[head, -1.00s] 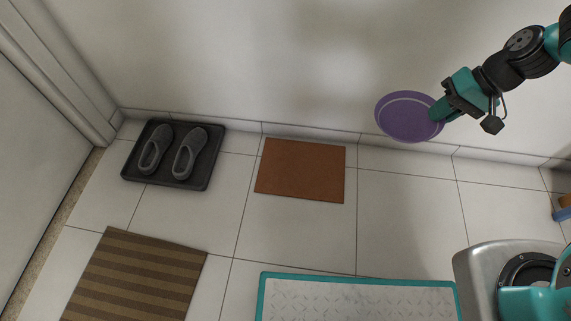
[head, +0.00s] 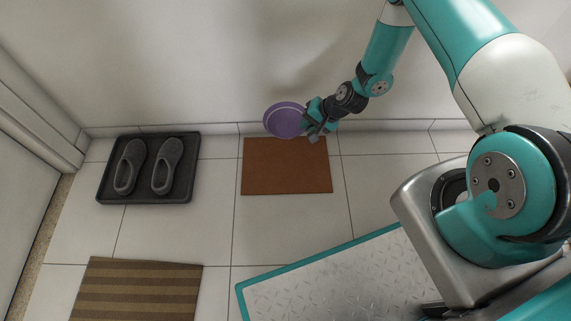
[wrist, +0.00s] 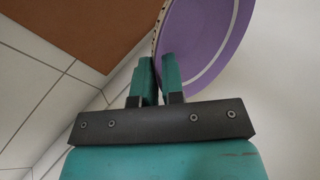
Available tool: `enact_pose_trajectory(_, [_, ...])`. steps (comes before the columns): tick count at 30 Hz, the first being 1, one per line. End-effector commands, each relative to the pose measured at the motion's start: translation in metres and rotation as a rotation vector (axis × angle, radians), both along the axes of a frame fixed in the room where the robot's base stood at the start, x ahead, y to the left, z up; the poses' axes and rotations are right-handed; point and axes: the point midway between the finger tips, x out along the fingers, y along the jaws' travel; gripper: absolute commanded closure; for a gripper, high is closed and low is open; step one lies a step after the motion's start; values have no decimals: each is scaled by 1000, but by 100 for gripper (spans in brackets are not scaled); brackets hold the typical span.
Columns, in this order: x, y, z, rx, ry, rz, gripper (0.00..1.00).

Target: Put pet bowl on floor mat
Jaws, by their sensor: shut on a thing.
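The purple pet bowl (head: 284,120) is held in the air by my gripper (head: 308,117), in front of the wall. In the head view it appears over the back edge of a plain rust-brown mat (head: 287,172). In the wrist view the two teal fingers (wrist: 160,80) are shut on the rim of the bowl (wrist: 208,40). The bowl looks tilted there, and its far side is cut off by the frame. The brown mat (wrist: 75,30) also shows at the upper left of the wrist view, apart from the bowl.
A black tray (head: 109,180) with a pair of grey shoes (head: 148,166) lies left of the brown mat. A striped brown mat (head: 137,290) lies at the front left. My base is at the lower right. White floor tiles between the mats are clear.

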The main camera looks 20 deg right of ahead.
Motion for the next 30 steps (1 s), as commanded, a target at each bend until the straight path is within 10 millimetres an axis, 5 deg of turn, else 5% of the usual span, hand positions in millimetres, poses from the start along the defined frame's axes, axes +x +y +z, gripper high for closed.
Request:
enact_pose_trajectory(18, [-2, 3, -153, 12, -4, -46, 100])
enact_pose_trajectory(30, [-2, 3, -193, 12, -4, -46, 100])
